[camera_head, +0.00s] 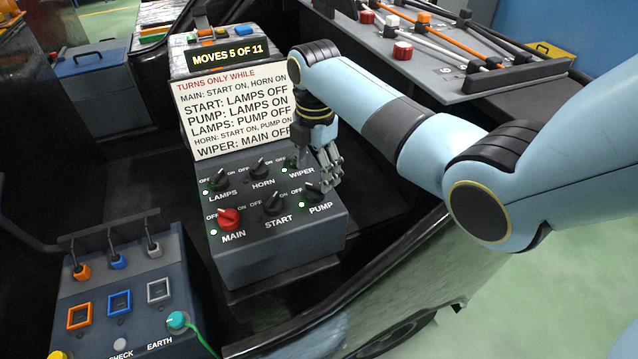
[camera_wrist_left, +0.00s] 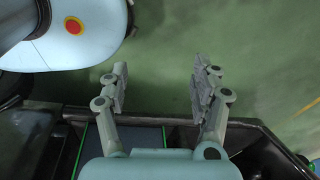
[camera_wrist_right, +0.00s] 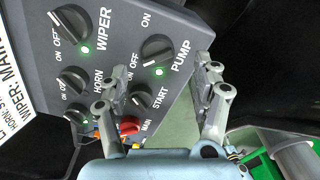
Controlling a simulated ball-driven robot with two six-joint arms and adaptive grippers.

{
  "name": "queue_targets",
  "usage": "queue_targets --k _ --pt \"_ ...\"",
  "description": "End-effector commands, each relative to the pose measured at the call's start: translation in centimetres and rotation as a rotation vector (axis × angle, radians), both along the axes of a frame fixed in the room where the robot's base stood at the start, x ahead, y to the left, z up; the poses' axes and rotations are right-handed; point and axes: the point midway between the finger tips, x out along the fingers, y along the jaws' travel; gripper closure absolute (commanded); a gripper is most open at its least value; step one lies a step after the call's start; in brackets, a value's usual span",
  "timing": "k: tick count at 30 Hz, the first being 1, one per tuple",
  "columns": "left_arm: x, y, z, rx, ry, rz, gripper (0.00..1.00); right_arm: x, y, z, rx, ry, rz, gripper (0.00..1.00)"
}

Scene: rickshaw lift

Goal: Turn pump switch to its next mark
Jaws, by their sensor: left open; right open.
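The black pump switch (camera_head: 313,192) is at the front right of the grey switch box (camera_head: 270,246); it also shows in the right wrist view (camera_wrist_right: 157,48). Marks OFF and ON stand beside it and a green light glows next to it. My right gripper (camera_head: 328,172) hangs just above and behind the pump switch, fingers pointing down at the box. In the right wrist view its open fingers (camera_wrist_right: 158,85) are apart and empty. My left gripper (camera_wrist_left: 160,85) is open and empty, away from the box.
Wiper (camera_head: 291,163), horn (camera_head: 259,168), lamps (camera_head: 218,183), start (camera_head: 273,203) and red main (camera_head: 229,217) switches surround it closely. A rule sign (camera_head: 232,112) stands behind, including "PUMP: LAMPS ON". The display (camera_head: 228,57) reads "MOVES 5 OF 11". Another panel (camera_head: 120,275) is at left.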

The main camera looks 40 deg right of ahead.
Motion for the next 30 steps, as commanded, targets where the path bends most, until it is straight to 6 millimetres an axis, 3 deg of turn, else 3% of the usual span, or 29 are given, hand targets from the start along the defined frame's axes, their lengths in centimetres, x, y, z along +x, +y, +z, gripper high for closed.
queue_targets --k 3,9,20,30 --pt "-0.5 -0.4 -0.7 -0.005 0.007 0.002 0.35 0.0 0.1 -2.5 0.002 0.002 -0.001 0.35" --pt "-0.8 -1.3 -1.2 -0.015 0.012 0.005 0.35 0.0 0.0 -4.7 0.001 -0.001 -0.001 0.35" --pt "-0.9 -1.3 -1.2 -0.015 0.014 0.006 0.35 0.0 0.1 -5.1 0.001 -0.001 -0.001 0.36" --pt "-0.9 -1.0 -1.2 -0.011 0.014 0.004 0.35 0.0 0.0 -5.1 0.001 0.0 -0.001 0.8"
